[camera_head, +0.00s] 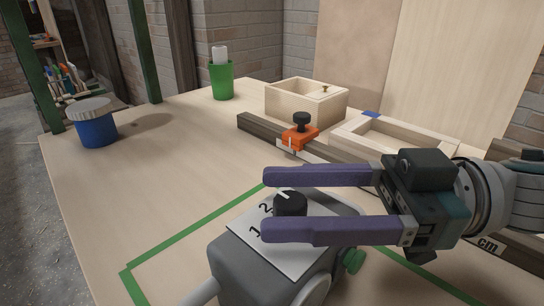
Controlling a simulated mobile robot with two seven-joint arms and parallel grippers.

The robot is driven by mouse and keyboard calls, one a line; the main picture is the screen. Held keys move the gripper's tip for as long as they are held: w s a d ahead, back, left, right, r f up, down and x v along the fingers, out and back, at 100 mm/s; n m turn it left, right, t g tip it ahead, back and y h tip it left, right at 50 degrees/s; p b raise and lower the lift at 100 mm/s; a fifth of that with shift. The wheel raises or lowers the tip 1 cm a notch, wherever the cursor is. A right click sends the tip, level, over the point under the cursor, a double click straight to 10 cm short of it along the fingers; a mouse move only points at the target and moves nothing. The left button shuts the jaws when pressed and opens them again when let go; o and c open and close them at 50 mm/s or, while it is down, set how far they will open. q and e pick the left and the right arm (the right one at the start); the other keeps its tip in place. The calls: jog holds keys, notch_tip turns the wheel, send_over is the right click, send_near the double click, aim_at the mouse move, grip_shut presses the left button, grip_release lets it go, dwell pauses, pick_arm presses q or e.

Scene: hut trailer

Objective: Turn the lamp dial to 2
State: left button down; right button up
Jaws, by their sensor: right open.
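The lamp dial (291,203) is a black knob with a white pointer mark, on a white plate (266,232) atop a grey lamp base (250,274). The printed numbers 1 and 2 show on the plate; the pointer is on the knob's upper left, near the 2. Any other numbers are hidden. My right gripper (264,204) comes in from the right with its two purple fingers open. In the picture, one finger lies behind the dial and one in front, with the knob between them. Whether either finger touches it I cannot tell. My left gripper is not in view.
Green tape (190,236) outlines an area around the lamp base. A blue pot with a grey lid (96,128), a green cup (221,80), a wooden box (300,101) and an orange-clamped rail (300,138) stand behind.

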jog(key=d+b, duration=0.1)
jog(key=d, duration=0.5)
jog(key=shift+w+d, duration=0.15)
jog(key=shift+d, duration=0.15)
jog(key=shift+a+r, duration=0.1)
